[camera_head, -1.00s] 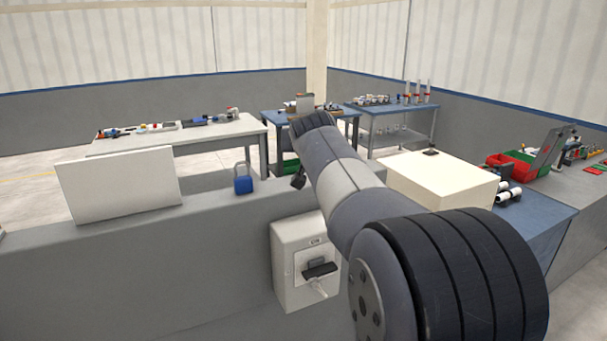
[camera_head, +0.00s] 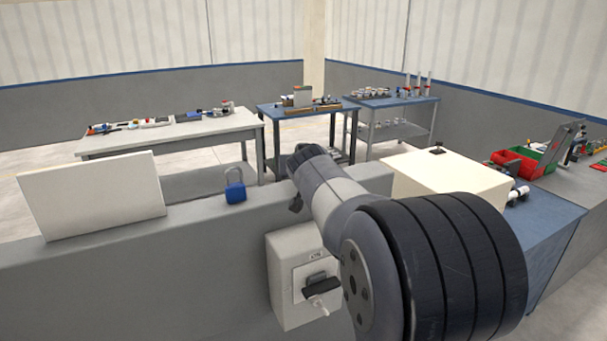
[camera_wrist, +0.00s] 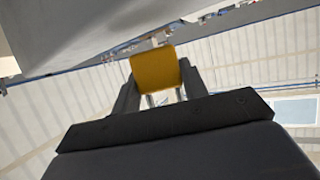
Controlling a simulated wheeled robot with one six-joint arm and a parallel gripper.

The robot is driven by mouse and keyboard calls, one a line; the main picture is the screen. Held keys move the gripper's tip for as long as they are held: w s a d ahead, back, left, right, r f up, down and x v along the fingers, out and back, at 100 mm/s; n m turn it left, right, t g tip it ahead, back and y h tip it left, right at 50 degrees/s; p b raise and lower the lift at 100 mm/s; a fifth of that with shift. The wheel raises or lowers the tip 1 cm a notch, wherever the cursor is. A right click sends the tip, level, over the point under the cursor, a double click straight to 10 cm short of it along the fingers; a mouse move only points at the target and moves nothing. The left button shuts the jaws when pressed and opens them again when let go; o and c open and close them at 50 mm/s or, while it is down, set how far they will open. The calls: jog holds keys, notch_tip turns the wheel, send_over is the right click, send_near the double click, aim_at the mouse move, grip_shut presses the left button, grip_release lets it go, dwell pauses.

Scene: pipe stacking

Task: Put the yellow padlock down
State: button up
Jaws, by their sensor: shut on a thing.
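The yellow padlock (camera_wrist: 156,68) shows in the wrist view as a yellow block between the two dark fingers of my gripper (camera_wrist: 158,90). My gripper is shut on it and holds it up in the air, with part of its metal shackle showing between the fingers. In the head view the yellow padlock is hidden, and only my arm shows, reaching out over the grey low wall. A blue padlock (camera_head: 235,190) stands on top of that wall (camera_head: 200,225), left of my arm.
A white panel (camera_head: 92,195) stands on the wall at left. A grey switch box (camera_head: 300,275) with a black handle is on the wall's front. A cream box (camera_head: 445,178) sits right of my arm. Worktables with parts stand behind, including a white-topped one (camera_head: 170,137).

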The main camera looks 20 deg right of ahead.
jog(key=shift+f, duration=1.1)
jog(key=shift+f+b, duration=0.25)
jog(key=shift+b, duration=0.25)
jog(key=o, duration=1)
jog(key=shift+r, duration=0.1)
jog(key=shift+r+p, duration=0.15)
jog(key=shift+p, duration=0.15)
jog(key=shift+s+r, duration=0.1)
jog(key=shift+s, duration=0.05)
jog(key=b+v, duration=0.2)
jog(key=v, duration=0.9)
jog(key=shift+s, duration=0.3)
jog(key=shift+a, duration=0.15)
